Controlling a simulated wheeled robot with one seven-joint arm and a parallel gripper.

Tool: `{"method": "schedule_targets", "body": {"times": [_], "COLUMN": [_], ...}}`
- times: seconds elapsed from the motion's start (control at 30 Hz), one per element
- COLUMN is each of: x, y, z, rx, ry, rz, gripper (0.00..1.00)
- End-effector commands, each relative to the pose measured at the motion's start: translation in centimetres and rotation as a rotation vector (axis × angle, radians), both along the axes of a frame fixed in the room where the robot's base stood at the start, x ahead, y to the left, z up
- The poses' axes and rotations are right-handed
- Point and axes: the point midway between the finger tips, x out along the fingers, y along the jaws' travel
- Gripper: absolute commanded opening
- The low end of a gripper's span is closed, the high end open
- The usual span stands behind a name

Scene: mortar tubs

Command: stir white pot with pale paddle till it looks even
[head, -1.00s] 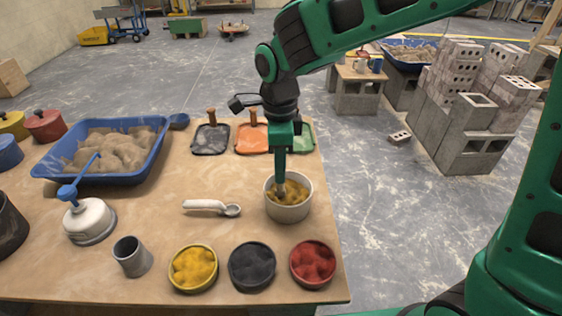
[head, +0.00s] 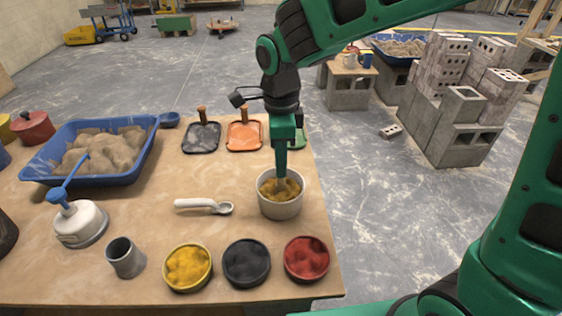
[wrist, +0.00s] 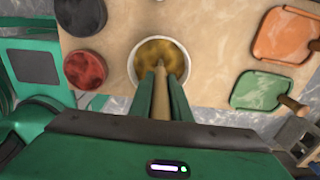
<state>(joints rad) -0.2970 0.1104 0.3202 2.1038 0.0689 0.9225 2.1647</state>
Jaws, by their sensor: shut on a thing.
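The white pot (head: 281,207) stands upright near the right edge of the table, with an uneven yellow-brown mix inside. My gripper (head: 282,165) is over the pot, pointing down. In the wrist view the gripper (wrist: 161,97) is shut on the pale paddle (wrist: 161,105). The paddle's lower end goes into the mix in the white pot (wrist: 184,67), and its tip is hidden there. In the head view most of the paddle is hidden by the gripper.
Bowls of yellow (head: 187,267), black (head: 247,262) and red powder (head: 306,258) line the near edge. A white scoop (head: 203,205) lies left of the pot. Black, orange and green trowels lie behind it. A blue sand tub (head: 92,180) fills the left.

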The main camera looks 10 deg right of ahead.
Motion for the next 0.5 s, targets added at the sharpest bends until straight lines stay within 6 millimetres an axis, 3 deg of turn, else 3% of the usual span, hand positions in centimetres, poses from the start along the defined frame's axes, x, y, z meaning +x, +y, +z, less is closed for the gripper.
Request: {"method": "schedule_targets", "body": {"times": [0.5], "x": [0.0], "y": [0.0], "z": [1.6], "rx": [0.001], "ry": [-0.001], "rz": [0.000], "gripper": [0.00]}}
